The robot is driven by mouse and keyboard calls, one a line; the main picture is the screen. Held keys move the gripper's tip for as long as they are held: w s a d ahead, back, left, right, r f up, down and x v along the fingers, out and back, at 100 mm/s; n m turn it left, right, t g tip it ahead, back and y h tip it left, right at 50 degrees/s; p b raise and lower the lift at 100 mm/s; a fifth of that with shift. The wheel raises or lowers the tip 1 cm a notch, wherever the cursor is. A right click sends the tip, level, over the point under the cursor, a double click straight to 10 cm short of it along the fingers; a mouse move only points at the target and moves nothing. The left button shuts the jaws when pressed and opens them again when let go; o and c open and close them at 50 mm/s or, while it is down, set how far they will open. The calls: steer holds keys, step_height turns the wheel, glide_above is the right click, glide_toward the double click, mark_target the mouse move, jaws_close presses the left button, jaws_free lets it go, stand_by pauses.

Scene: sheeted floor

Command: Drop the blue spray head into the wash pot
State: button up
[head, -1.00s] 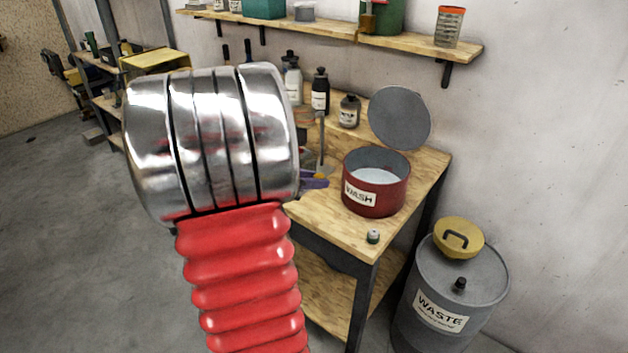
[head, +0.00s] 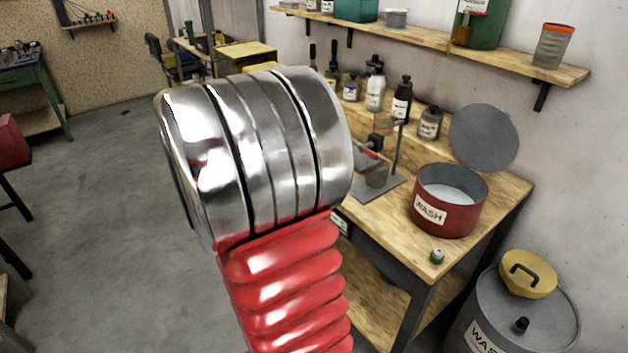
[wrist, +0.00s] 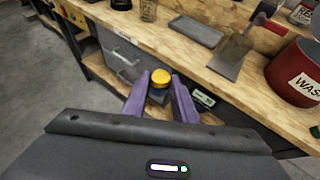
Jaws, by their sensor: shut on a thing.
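The wash pot (head: 447,213) is a red round pot labelled WASH, open at the top with pale liquid inside, on the bench at right. Its grey round lid (head: 484,137) stands up behind it. The pot also shows at the right edge of the wrist view (wrist: 295,75). My gripper (wrist: 160,84) has purple fingers closed around a small piece with an orange-yellow round top (wrist: 160,77) and a darker, bluish-grey part below. I cannot tell whether it is the blue spray head. The held piece is left of the pot, beyond the bench's front edge. In the head view my arm hides the gripper.
A stand with a grey base plate (head: 378,190) is on the bench left of the pot. A small capped item (head: 437,256) sits at the front corner. Bottles (head: 402,101) line the back. A grey waste drum (head: 521,305) with a yellow lid (head: 527,273) stands right of the bench.

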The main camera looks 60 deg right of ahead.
steer(key=w+a+f+n+t+y, duration=0.1)
steer(key=w+a+n+t, duration=0.3)
steer(key=w+a, duration=0.65)
steer(key=w+a+f+n+t+y, duration=0.1)
steer(key=w+a+n+t+y, duration=0.1)
steer(key=a, duration=0.8)
steer(key=w+a+f+n+t+y, duration=0.1)
steer(key=w+a+n+y, duration=0.1)
steer(key=a, duration=0.9)
steer(key=w+a+f+n+t+y, duration=0.2)
steer(key=a+n+y, duration=0.1)
steer(key=a, duration=0.7)
steer(key=shift+w+a+n+t, duration=0.2)
steer(key=shift+a+n+t, duration=0.1)
steer(key=shift+n, duration=0.6)
steer(key=shift+s, duration=0.15)
